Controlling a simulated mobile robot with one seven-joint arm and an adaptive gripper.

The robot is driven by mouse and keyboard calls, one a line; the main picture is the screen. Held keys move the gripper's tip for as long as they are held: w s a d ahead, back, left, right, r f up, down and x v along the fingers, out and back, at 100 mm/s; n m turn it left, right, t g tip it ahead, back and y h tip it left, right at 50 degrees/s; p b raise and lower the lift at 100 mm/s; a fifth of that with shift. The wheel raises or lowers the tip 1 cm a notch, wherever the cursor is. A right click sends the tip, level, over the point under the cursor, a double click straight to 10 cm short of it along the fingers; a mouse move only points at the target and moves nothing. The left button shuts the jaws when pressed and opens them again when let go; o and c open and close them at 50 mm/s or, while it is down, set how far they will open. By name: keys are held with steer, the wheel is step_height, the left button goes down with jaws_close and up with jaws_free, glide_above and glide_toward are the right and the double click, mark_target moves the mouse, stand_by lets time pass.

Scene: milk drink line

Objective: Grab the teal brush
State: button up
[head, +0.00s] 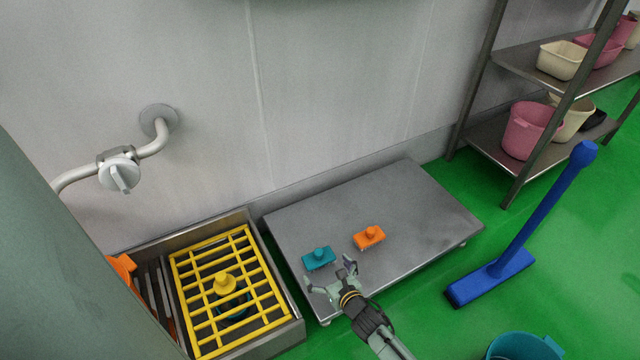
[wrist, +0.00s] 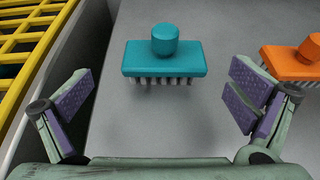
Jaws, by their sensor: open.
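The teal brush (head: 318,259) lies bristles down on a low grey metal table (head: 420,205), near its left edge. It has a flat rectangular block with a round knob on top. In the wrist view the teal brush (wrist: 165,58) is centred just beyond the fingertips, with pale bristles showing under the block. My gripper (head: 329,275) is open and empty, close in front of the brush. In the wrist view the fingers of my gripper (wrist: 160,105) are spread wide, one to each side of the brush, and do not touch it.
An orange brush (head: 369,237) lies right of the teal one. A blue push broom (head: 500,272) stands on the green floor at right. The table's right half is clear.

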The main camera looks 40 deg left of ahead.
mark_target(321, 260)
steer(key=shift+w+b+x, duration=0.15)
steer(key=shift+b+x, duration=0.2)
steer(key=shift+x, duration=1.4)
steer(key=shift+w+b+x, duration=0.1)
steer(key=shift+b+x, duration=0.25)
steer(key=shift+x, duration=1.4)
steer(key=shift+d, duration=0.2)
steer(key=c, duration=1.5)
